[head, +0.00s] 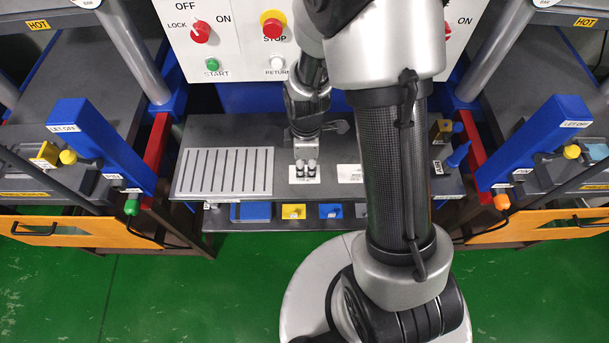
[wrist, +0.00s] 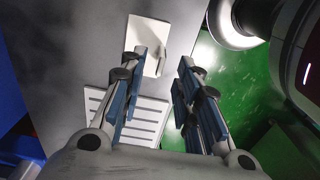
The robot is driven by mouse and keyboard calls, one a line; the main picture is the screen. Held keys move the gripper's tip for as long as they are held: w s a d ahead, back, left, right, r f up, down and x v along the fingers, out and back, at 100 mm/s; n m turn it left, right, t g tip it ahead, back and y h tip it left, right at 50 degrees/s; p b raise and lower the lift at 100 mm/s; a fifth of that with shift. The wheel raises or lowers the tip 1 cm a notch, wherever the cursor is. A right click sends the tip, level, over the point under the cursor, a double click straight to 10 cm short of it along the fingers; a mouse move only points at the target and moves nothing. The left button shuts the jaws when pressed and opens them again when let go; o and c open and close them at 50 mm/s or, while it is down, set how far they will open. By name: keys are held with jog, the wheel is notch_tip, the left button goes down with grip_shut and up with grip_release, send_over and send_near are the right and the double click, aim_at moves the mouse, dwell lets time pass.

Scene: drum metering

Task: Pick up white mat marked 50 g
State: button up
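A white mat (head: 304,179) lies flat on the dark grey bench, right of the slotted tray. A second white card (head: 350,174) lies just to its right, partly hidden by my arm; no 50 g mark is readable on either. My gripper (head: 306,166) points down over the first mat. In the wrist view its two fingers (wrist: 163,62) stand apart with nothing held between them. A white mat (wrist: 163,32) shows there beyond the fingertips, with a small dark mark or tab; I cannot tell whether the fingers touch it.
The light grey slotted tray (head: 225,172) lies left on the bench. Blue and yellow blocks (head: 293,211) sit on a lower shelf. A white control panel (head: 235,40) stands behind. Blue posts (head: 100,140) and orange doors (head: 70,229) flank the bench; green floor lies in front.

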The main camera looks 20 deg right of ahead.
notch_tip(320, 180, down, 5)
jog(key=shift+a+f+b, duration=0.15)
jog(key=shift+b, duration=0.95)
grip_shut()
